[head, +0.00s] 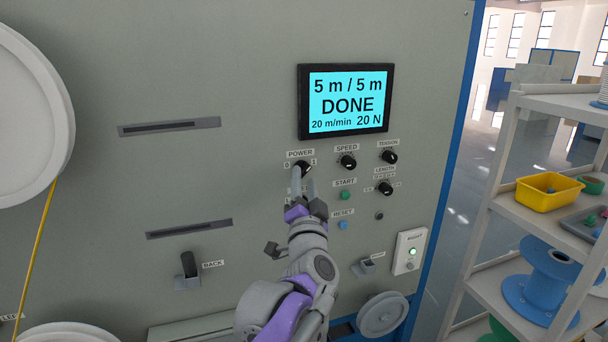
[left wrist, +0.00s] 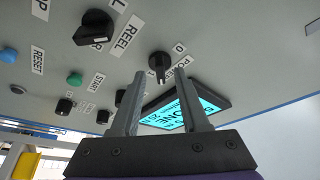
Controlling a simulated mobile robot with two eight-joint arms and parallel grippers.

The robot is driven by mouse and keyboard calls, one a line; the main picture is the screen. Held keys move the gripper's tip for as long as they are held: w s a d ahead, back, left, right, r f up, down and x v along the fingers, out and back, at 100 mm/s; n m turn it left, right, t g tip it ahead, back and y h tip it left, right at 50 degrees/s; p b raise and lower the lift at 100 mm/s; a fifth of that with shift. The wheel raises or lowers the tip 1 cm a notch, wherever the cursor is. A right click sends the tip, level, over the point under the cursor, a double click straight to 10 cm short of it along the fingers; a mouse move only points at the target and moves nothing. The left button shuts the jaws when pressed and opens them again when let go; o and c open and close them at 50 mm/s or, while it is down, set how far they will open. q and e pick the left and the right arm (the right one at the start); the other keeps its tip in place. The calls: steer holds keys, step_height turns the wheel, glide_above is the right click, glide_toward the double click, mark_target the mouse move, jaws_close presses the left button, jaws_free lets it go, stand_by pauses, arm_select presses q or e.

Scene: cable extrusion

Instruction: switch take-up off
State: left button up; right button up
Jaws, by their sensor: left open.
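The grey panel holds a black rotary knob (head: 306,165) labelled POWER, with marks 0 and 1 beside it. It also shows in the left wrist view (left wrist: 159,62), just beyond my fingertips. My left gripper (head: 303,178) is in front of the panel, just below this knob in the head view. Its two fingers are apart with nothing between them; contact with the knob cannot be told. The left wrist view also shows a bigger black knob (left wrist: 95,27) by a REEL label. No label reading take-up is legible. My right gripper is not in view.
The cyan display (head: 347,101) reads 5 m / 5 m DONE. SPEED (head: 348,162), TENSION (head: 389,157) and LENGTH (head: 385,188) knobs and START (head: 345,195) and RESET (head: 343,225) buttons lie close right. A BACK lever (head: 188,264) is lower left. Shelves (head: 540,103) stand right.

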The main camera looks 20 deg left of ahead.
arm_select(q)
steer(key=shift+x, duration=0.8)
steer(key=shift+s, duration=0.1)
jaws_close()
